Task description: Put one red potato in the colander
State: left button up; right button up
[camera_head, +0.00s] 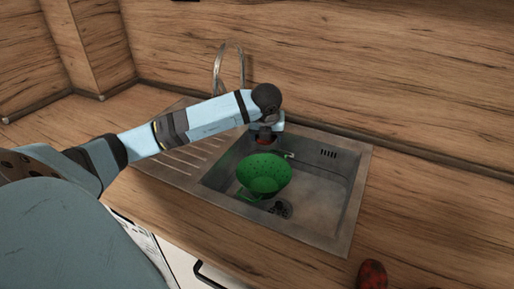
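The green colander (264,174) stands in the sink basin, tilted a little, with its perforated bowl open upward. My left arm reaches in from the left over the drainboard. Its gripper (265,138) points down at the far rim of the colander. A small dark red patch shows at the gripper; it is too small and covered to tell whether it is a held potato, and the fingers cannot be made out. A red potato (372,275) lies on the counter at the bottom right. The visible inside of the colander looks empty. My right gripper is not in view.
The steel sink (357,190) is set into the wooden counter (440,220), with a ribbed drainboard on its left. A tall curved faucet (229,62) stands behind my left arm. The right counter is mostly clear.

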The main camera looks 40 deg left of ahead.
aim_at(264, 185)
pick_arm(q)
jog(key=shift+a+f, duration=0.2)
jog(key=shift+a, duration=0.1)
notch_tip(264, 185, down, 20)
jog(key=shift+r, duration=0.15)
jog(key=shift+b, duration=0.3)
jog(key=shift+f, duration=0.2)
jog(key=o, duration=0.7)
jog(key=shift+r, duration=0.1)
jog(key=shift+r, duration=0.25)
jog(key=v, duration=1.2)
